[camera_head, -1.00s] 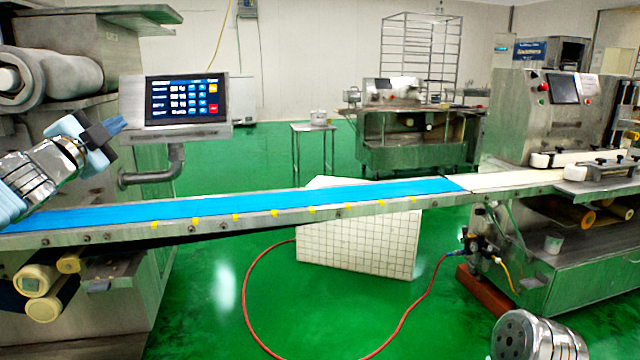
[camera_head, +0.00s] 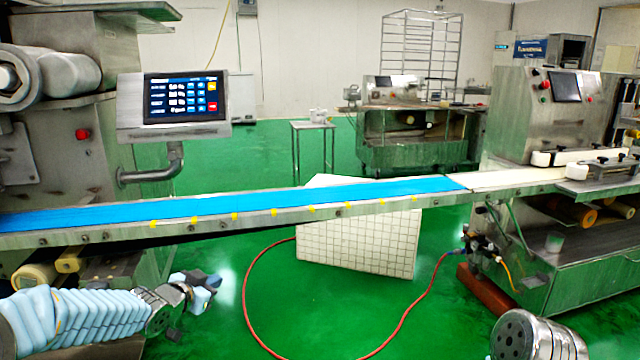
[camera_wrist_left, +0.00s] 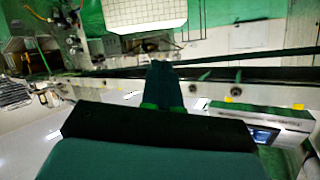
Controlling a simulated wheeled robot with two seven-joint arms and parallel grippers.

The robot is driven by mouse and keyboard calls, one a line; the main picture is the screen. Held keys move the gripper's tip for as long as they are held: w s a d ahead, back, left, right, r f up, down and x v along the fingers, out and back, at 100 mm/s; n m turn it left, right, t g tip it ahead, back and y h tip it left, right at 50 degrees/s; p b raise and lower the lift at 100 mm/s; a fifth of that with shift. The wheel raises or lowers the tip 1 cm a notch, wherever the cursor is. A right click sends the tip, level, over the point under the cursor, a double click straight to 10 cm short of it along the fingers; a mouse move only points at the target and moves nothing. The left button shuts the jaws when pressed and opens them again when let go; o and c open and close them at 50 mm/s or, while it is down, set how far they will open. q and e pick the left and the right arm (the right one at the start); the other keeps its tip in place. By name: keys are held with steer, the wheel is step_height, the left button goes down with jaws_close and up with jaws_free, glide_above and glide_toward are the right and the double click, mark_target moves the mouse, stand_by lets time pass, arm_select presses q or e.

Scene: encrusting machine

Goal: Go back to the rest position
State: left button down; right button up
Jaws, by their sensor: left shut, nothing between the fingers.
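My left gripper (camera_head: 205,284) is at the lower left of the head view, in front of and below the blue conveyor belt (camera_head: 250,202). It is shut and empty. In the left wrist view its closed fingers (camera_wrist_left: 162,85) show at the centre, with the conveyor's side edge (camera_wrist_left: 270,92) beyond them. My right gripper does not show; only a round metal arm link is at the lower right of the head view.
A control screen (camera_head: 184,98) stands behind the belt at left. A red button (camera_head: 82,134) is on the machine beside it. A white tiled box (camera_head: 358,240) and a red hose (camera_head: 250,318) are on the green floor. A second machine (camera_head: 560,115) stands at right.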

arm_select(q)
steer(key=s+d+f+n+g, duration=0.1)
steer(key=s+d+f+g, duration=0.2)
steer(key=f, duration=0.5)
steer(key=s+d+f+n+g, duration=0.1)
steer(key=s+d+f+n, duration=0.15)
steer(key=s+f, duration=0.35)
steer(key=s+d+f+n+g, duration=0.15)
steer(key=d+f, duration=0.25)
steer(key=f, duration=0.5)
steer(key=s+d+f+n+g, duration=0.1)
steer(key=s+f, duration=0.3)
steer(key=s, duration=0.4)
steer(key=s+d+f+n+g, duration=0.1)
steer(key=s+d+f+g, duration=0.1)
steer(key=s+f, duration=0.3)
steer(key=s+d+f+n+g, duration=0.1)
steer(key=s+f+g, duration=0.3)
steer(key=s, duration=0.8)
steer(key=shift+d+f, duration=0.2)
steer(key=shift+d, duration=0.55)
